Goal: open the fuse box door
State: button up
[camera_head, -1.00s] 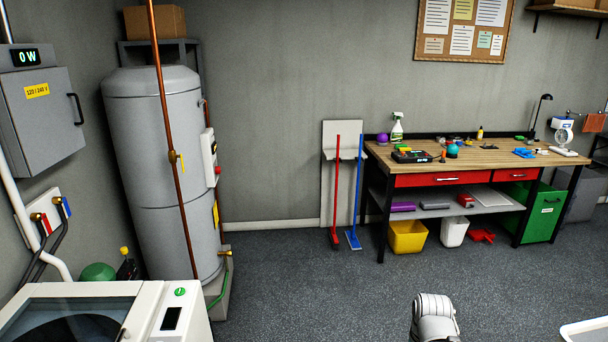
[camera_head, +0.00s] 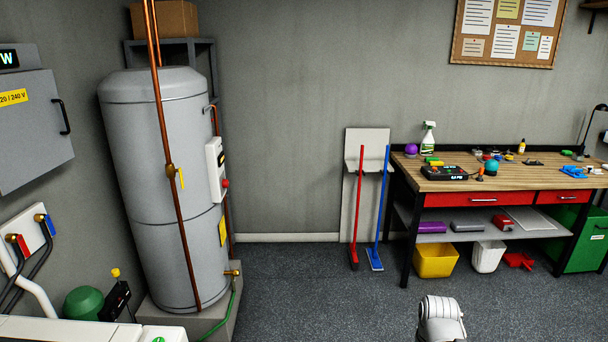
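The fuse box (camera_head: 28,135) is a grey metal box on the left wall, partly cut off by the left edge of the head camera view. Its door appears shut and carries a yellow voltage label (camera_head: 12,97). A black handle (camera_head: 63,117) stands on the door's right side. A white rounded part of my arm (camera_head: 440,318) shows at the bottom, well to the right of the box. My gripper is not in view.
A tall grey water tank (camera_head: 165,190) with copper pipes stands right of the fuse box. A white machine (camera_head: 60,330) is below at the left, near hoses and a green round object (camera_head: 83,303). A workbench (camera_head: 500,178) stands at the right. The floor (camera_head: 310,290) between is clear.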

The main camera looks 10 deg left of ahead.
aim_at(35, 128)
jog(key=u, duration=0.25)
jog(key=i, duration=0.75)
jog(key=u, duration=0.95)
jog(key=i, duration=0.75)
jog(key=u, duration=0.4)
jog(key=k, duration=0.95)
jog(key=u, duration=0.15)
jog(key=i, duration=0.7)
